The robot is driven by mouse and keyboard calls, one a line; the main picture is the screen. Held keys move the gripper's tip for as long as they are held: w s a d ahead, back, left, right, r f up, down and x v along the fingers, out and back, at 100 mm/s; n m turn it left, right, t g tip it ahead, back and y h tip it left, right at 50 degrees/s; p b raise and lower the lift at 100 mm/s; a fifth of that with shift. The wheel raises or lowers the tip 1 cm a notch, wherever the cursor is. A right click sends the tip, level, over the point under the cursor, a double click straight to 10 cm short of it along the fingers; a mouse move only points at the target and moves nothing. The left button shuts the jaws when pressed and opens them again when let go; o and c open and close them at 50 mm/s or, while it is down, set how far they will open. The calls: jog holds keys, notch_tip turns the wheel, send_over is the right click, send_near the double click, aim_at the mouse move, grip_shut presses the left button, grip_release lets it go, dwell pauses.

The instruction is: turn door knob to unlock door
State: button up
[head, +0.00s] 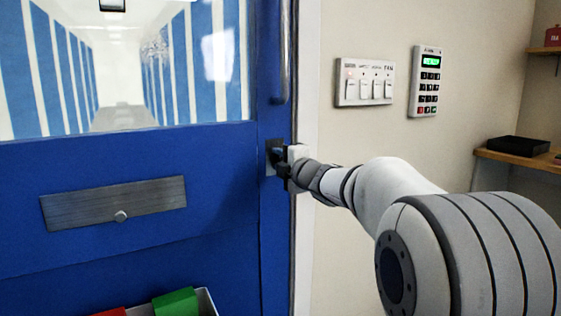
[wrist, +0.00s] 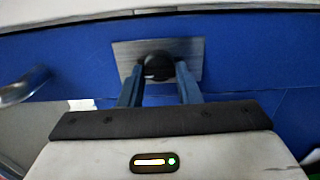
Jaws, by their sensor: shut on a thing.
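A blue door (head: 150,240) with a glass window fills the left of the head view. Its lock knob is a dark round knob (wrist: 157,66) on a metal plate (wrist: 193,50) in the wrist view. My gripper (wrist: 158,72) has its two fingers on either side of the knob and is shut on it. In the head view my gripper (head: 285,168) is at the door's right edge, in front of the plate (head: 274,146), and hides most of the knob there.
A vertical pull handle (head: 284,60) is above the knob. A switch panel (head: 364,82) and a keypad (head: 425,82) are on the wall to the right. A wooden shelf (head: 525,162) holds a black tray (head: 518,146). A bin (head: 207,302) with coloured items stands low before the door.

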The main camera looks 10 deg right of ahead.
jog(key=shift+d+r, duration=0.1)
jog(key=shift+r, duration=0.25)
jog(key=o, duration=0.7)
jog(key=shift+c, duration=0.2)
jog(key=o, duration=0.3)
jog(key=shift+w+d+f, duration=0.1)
jog(key=shift+w+f, duration=0.05)
jog(key=shift+f, duration=0.1)
jog(key=shift+s, duration=0.2)
jog(key=p+v, duration=0.1)
jog(key=v, duration=0.6)
jog(key=shift+s, duration=0.3)
jog(key=shift+w+d+r, duration=0.1)
jog(key=shift+d, duration=0.05)
